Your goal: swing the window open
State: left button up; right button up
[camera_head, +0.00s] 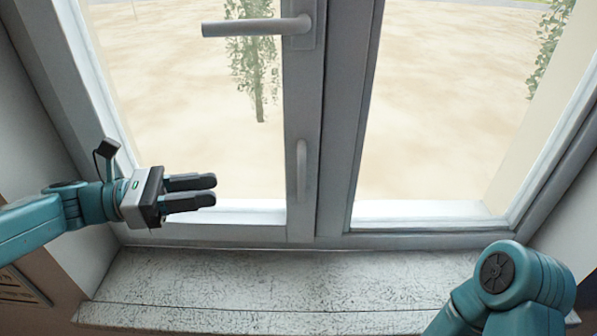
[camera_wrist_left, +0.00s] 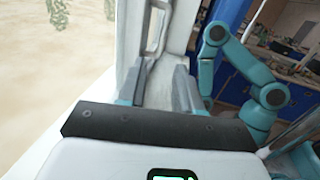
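The window has two panes. The left sash (camera_head: 303,110) carries a lever handle (camera_head: 258,27) at the top, lying horizontal and pointing left, and a small upright grip (camera_head: 302,168) lower down. The sash appears to sit in its frame. My left gripper (camera_head: 208,190) is in front of the left pane, pointing right, its fingers apart with nothing between them. It is left of the upright grip and well below the lever, touching neither. In the left wrist view a looped grip (camera_wrist_left: 156,32) shows beyond the open fingers. My right gripper is out of view.
A speckled stone sill (camera_head: 270,285) runs below the window and is bare. The right pane (camera_head: 440,110) is beside the sash. My right arm's joint is at the lower right. Blue cabinets (camera_wrist_left: 232,85) and a cluttered counter show in the left wrist view.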

aim_at(301, 196)
pick_arm(q)
jog(key=w+d+p, duration=0.1)
jog(key=d, duration=0.4)
jog(key=d+p, duration=0.1)
jog(key=d, duration=0.4)
jog(key=w+d+p, duration=0.1)
jog(key=d, duration=0.5)
jog(key=shift+w+r, duration=0.1)
jog(key=shift+w, duration=0.2)
jog(key=shift+d, duration=0.15)
jog(key=shift+s, duration=0.1)
grip_shut()
